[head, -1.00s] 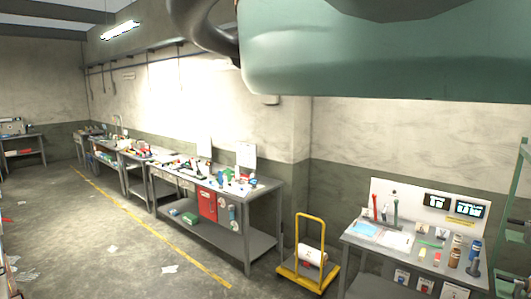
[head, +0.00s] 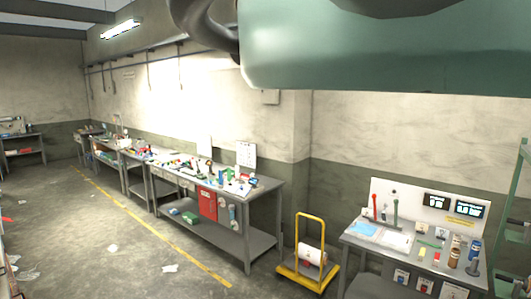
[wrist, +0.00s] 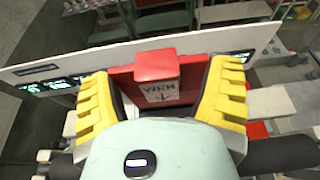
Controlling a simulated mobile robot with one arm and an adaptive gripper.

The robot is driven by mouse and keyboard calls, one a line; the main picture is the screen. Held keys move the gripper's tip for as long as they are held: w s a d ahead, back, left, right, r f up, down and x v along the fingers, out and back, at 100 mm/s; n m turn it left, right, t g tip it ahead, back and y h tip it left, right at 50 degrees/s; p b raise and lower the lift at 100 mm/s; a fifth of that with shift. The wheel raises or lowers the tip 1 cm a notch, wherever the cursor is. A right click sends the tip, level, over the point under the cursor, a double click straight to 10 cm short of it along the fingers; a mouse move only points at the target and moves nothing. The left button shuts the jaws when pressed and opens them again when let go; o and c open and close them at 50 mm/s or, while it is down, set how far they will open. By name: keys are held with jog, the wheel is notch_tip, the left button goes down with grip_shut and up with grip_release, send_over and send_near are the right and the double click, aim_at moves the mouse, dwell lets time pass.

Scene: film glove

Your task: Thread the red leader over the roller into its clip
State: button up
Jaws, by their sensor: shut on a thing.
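In the wrist view my gripper (wrist: 162,76) has its two yellow-padded fingers on either side of a red piece (wrist: 156,66), and it is shut on it. The piece has a raised block on top and a pale label with dark marks facing the camera. I cannot tell whether it is the red leader. I cannot make out the roller or the clip in either view. My gripper does not show in the head view.
A long white panel (wrist: 38,70) with dark displays stands beyond the fingers in the wrist view. In the head view, a bench with displays (head: 397,243) stands at right, a yellow trolley (head: 284,271) beside it. A long workbench (head: 262,186) lines the wall; the left floor is largely open.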

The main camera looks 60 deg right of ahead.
jog(key=shift+f+b, duration=0.6)
jog(key=shift+f, duration=1.55)
jog(key=o, duration=1)
jog(key=shift+d+r, duration=0.25)
jog(key=shift+d, duration=0.2)
jog(key=shift+v, duration=3.25)
jog(key=shift+s, duration=0.1)
